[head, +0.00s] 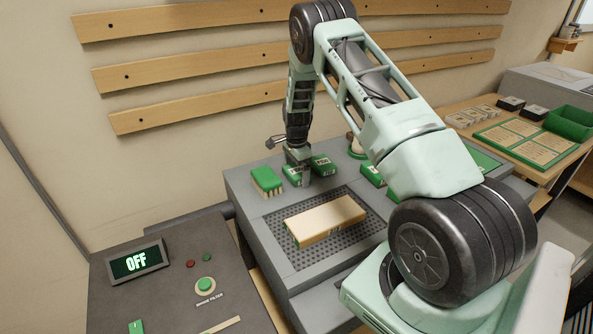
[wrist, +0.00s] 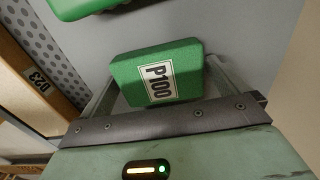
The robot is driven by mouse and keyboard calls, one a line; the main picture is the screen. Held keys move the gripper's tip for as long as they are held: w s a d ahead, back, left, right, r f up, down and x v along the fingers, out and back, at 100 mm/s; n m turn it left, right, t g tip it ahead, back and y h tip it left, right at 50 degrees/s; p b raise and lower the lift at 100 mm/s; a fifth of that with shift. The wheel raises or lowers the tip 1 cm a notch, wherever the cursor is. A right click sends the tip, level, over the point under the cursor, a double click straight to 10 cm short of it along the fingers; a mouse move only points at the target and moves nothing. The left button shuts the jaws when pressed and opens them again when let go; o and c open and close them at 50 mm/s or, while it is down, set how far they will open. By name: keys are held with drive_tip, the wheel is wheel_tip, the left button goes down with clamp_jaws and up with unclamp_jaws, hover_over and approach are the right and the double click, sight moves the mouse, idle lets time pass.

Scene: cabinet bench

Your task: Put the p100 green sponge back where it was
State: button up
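The p100 green sponge (wrist: 155,75) is a green block with a white P100 label, seen close up in the wrist view. It sits between the two fingers of my gripper (wrist: 165,75), which appear to press on its sides; the fingertips are partly hidden behind it. In the head view my gripper (head: 299,172) is low over the back of the grey bench, with a green block (head: 291,177) at its fingers. Whether the sponge touches the bench I cannot tell.
Other green blocks stand close by: one with tan bristles at left (head: 266,180), one at right (head: 323,165). A wooden block (head: 325,219) lies on the perforated mat (head: 282,248) in front. A control panel with an OFF display (head: 136,262) is at front left.

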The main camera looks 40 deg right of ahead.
sight(296, 170)
wheel_tip(296, 170, up, 11)
drive_tip(key=b, duration=0.2)
drive_tip(key=s+a+r+n+y, duration=0.15)
drive_tip(key=a+r+n, duration=0.25)
drive_tip(key=a, duration=0.6)
drive_tip(key=s+a+r+n, duration=0.2)
drive_tip(key=a+r+n, duration=0.15)
drive_tip(key=a, duration=0.75)
drive_tip(key=s+a+r+n, duration=0.3)
drive_tip(key=s+a+n, duration=0.55)
drive_tip(key=a, duration=0.45)
drive_tip(key=s+a+n, duration=0.4)
drive_tip(key=s+n, duration=0.2)
drive_tip(key=s, duration=0.5)
drive_tip(key=s+a+n, duration=0.4)
drive_tip(key=s+n, duration=0.2)
drive_tip(key=s, duration=0.6)
drive_tip(key=shift+r+n+h, duration=0.3)
drive_tip(key=shift+r+h, duration=0.05)
drive_tip(key=shift+h, duration=0.1)
